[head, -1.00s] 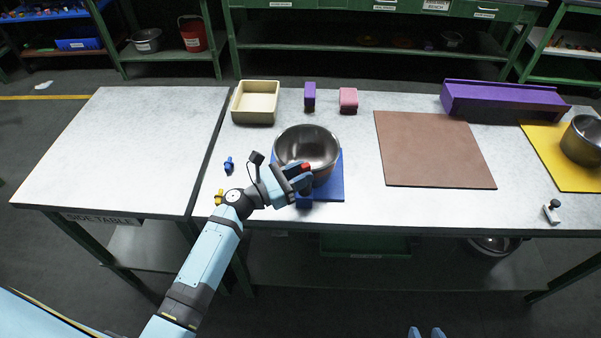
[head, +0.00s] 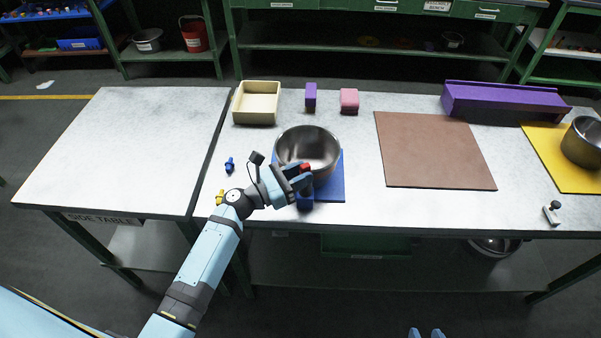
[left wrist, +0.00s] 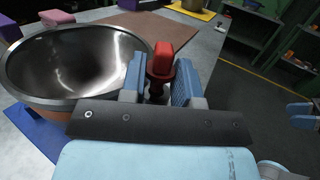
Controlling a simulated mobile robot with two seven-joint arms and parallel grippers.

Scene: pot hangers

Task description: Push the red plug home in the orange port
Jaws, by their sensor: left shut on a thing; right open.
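My left gripper (head: 300,178) is shut on the red plug (head: 305,168) at the front right side of a metal pot (head: 310,148). In the left wrist view the red plug (left wrist: 161,58) stands upright between the two blue fingers, its head above them and a wider collar lower down. Its lower end is hidden by my gripper. I cannot make out the orange port in either view. My right gripper (head: 426,332) shows only as two blue fingertips, apart and empty, at the bottom edge of the head view.
The pot stands on a blue board (head: 335,190). A blue plug (head: 229,165) and a yellow plug (head: 219,197) are to the left. A cream tray (head: 256,84), purple block (head: 310,97) and pink block (head: 349,102) stand behind. A brown mat (head: 430,150) lies clear to the right.

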